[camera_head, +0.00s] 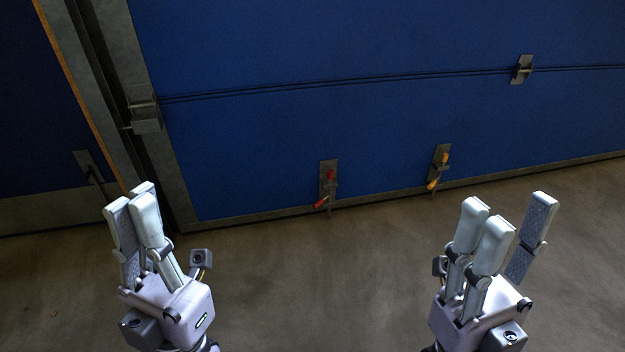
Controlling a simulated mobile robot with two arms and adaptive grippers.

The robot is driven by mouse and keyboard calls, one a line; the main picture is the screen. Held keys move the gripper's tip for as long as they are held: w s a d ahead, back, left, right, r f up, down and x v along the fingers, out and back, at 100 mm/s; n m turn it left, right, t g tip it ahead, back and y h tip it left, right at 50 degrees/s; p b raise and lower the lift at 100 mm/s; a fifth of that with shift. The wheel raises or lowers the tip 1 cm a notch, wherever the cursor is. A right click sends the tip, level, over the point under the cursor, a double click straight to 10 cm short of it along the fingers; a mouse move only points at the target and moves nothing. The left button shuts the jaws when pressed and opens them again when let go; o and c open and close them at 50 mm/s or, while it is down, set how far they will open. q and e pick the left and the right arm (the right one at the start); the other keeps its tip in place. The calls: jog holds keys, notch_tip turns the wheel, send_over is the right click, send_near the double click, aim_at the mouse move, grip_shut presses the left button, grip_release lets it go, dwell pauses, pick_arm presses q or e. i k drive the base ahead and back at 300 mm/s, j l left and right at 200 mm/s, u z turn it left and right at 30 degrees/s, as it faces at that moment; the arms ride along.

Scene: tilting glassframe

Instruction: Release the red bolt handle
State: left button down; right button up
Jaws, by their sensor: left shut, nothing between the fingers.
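A red bolt handle (330,175) sits on a grey metal plate (323,190) near the bottom edge of the large blue panel (390,115). Its upper end points up and its lower red end sticks out to the lower left. My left gripper (137,204) is shut and empty, pointing up in front of the frame at the left, well apart from the red handle. My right gripper (513,216) is open and empty at the lower right, also apart from the handle. Neither gripper touches the panel as far as I can see.
A yellow bolt handle (444,160) is on a similar plate to the right of the red one. Metal hinges (522,69) sit along the panel's seam. A grey frame post (165,140) stands at the left. The concrete floor (330,290) between my grippers is clear.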

aim_at(318, 204)
jog(key=i+j+z, duration=0.25)
jog(key=i+j, duration=0.2)
jog(key=i+j+z, duration=0.2)
jog(key=i+j, duration=0.35)
jog(key=i+j+z, duration=0.25)
jog(key=i+j, duration=0.2)
jog(key=j, duration=0.2)
